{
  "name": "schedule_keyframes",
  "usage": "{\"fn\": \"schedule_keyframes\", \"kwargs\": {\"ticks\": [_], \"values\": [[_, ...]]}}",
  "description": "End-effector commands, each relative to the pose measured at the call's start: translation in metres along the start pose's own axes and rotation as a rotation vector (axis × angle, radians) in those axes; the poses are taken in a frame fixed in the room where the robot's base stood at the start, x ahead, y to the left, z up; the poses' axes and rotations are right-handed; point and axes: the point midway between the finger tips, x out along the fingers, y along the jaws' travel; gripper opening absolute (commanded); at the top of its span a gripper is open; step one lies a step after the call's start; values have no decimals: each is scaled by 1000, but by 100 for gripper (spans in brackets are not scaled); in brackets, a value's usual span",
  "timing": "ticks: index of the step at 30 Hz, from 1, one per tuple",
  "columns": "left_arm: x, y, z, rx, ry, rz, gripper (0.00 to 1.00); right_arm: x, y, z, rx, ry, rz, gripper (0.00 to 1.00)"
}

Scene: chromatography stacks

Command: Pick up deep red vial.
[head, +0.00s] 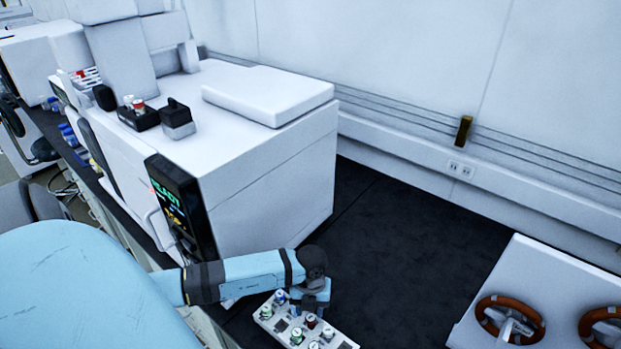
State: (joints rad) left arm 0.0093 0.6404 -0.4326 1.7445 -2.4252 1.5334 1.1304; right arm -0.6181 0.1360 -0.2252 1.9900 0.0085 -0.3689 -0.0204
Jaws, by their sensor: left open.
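A white vial rack (342,341) stands on the dark bench at the bottom of the head view, cut off by the lower edge. It holds several small capped vials. One with a dark red cap (310,321) looks like the deep red vial. My left gripper (308,307) is over the rack's far side, close to this vial and pointing down. It is open; the fingertips are small and partly hidden, so I cannot tell whether they touch any vial. My right gripper is not in view.
A large white instrument (270,170) with a lit display (172,203) stands left of the rack. Small black holders (138,117) sit on its top. A white unit with brown rings (510,317) is at the lower right. The dark bench (400,235) between is clear.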

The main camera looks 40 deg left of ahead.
Motion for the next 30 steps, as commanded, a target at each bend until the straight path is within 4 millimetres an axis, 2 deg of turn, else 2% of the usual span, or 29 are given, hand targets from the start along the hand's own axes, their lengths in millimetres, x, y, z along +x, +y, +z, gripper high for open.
{"fn": "schedule_keyframes", "kwargs": {"ticks": [10, 19, 24, 30], "values": [[46, -1, 4, -1, 3, 1, 42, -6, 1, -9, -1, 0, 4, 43], [51, -1, 4, 0, 1, 0, 42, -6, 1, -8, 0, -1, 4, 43], [51, -1, 5, 0, 1, 0, 6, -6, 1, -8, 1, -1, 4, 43], [50, -1, 5, 0, 1, 0, 5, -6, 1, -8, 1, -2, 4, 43]]}}
